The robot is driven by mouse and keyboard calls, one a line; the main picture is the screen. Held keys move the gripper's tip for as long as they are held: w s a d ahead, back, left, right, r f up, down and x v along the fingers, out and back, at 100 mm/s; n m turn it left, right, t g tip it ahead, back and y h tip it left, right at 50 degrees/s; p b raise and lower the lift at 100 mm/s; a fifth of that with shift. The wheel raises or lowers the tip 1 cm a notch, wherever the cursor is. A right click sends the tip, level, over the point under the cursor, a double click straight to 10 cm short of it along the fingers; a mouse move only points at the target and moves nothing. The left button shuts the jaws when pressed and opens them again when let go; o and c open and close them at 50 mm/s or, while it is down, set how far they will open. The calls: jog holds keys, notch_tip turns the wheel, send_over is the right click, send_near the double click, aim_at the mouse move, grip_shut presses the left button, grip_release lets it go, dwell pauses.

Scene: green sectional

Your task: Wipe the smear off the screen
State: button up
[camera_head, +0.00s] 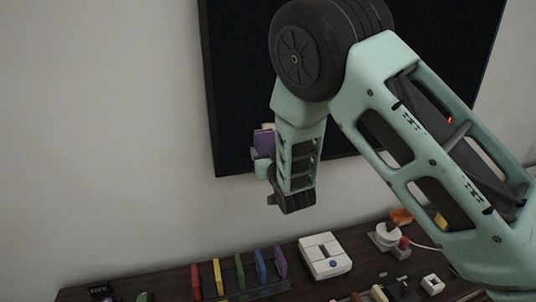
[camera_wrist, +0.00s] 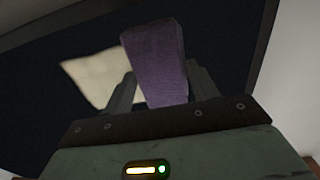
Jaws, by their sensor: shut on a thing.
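The dark screen (camera_head: 238,90) hangs on the wall, partly hidden behind my arm; it fills much of the wrist view (camera_wrist: 40,110). My gripper (camera_head: 261,160) is in front of the screen's lower left part. Its fingers (camera_wrist: 160,90) are shut on the purple block (camera_wrist: 153,50), which also shows in the head view (camera_head: 264,140). I cannot tell whether the block touches the screen.
Below is a dark wooden surface (camera_head: 140,288) with a rack of upright coloured pieces (camera_head: 240,272), a white box-shaped device (camera_head: 325,256), and a white and red item (camera_head: 388,236). Several small items lie at the right. The wall left of the screen is bare.

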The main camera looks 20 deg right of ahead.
jog(key=shift+w, duration=0.4)
jog(key=d+b, duration=0.4)
jog(key=d, duration=0.3)
dwell(0.6)
jog(key=d+b, duration=0.3)
jog(key=d, duration=0.4)
jog(key=shift+b, duration=0.3)
dwell(0.3)
